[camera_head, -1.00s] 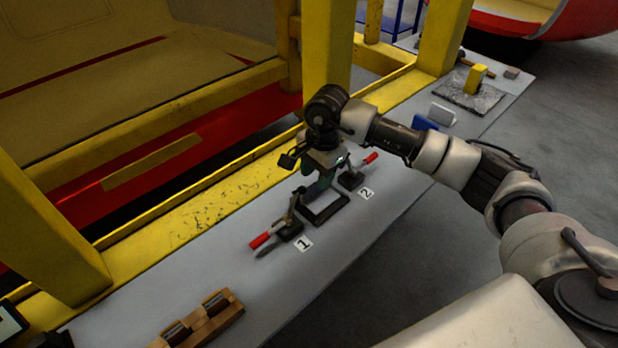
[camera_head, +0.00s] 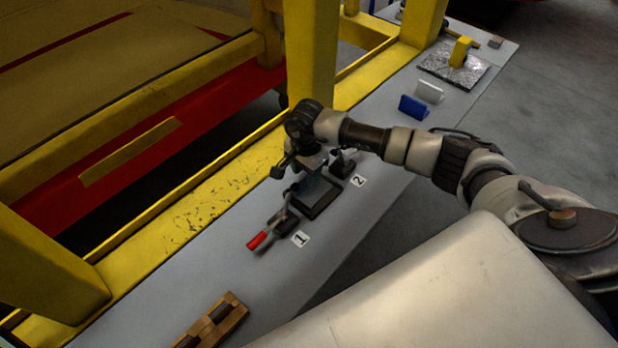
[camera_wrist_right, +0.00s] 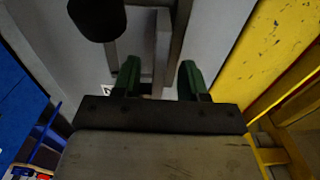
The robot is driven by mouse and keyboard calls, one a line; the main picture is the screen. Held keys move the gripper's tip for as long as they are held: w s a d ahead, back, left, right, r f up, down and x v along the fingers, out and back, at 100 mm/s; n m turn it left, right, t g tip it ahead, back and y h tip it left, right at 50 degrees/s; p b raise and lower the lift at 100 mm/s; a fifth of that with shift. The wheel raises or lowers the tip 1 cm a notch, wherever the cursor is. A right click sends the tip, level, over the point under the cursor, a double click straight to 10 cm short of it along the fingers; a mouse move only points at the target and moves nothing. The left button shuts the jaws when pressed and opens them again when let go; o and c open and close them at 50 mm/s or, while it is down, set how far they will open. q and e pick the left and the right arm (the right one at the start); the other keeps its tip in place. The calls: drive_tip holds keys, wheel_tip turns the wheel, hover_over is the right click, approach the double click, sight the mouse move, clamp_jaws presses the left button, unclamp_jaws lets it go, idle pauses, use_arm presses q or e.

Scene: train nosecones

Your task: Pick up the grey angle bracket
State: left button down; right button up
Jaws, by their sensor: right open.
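My right gripper (camera_head: 312,178) is open and points down over a dark frame-like fixture (camera_head: 322,207) between two clamps. Its green fingers (camera_wrist_right: 160,82) show apart in the right wrist view. A light grey upright plate (camera_wrist_right: 163,45) shows just beyond the gap between them; it may be the grey angle bracket, but I cannot tell for sure. In the head view the gripper and arm hide much of the fixture. The clamp by label 1 has a red handle (camera_head: 257,240). The clamp by label 2 (camera_head: 343,163) is partly hidden. My left gripper is not in view.
A blue angled piece (camera_head: 413,108) and a whitish one (camera_head: 429,92) stand farther right on the grey table (camera_head: 225,265). Beyond them a yellow block (camera_head: 460,52) sits on a speckled plate. A wooden holder (camera_head: 222,322) lies near front left. Yellow beams (camera_head: 310,55) border the table.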

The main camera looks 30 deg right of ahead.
drive_tip(key=shift+f, duration=1)
drive_tip(key=shift+s, duration=0.1)
clamp_jaws()
drive_tip(key=shift+r, duration=0.15)
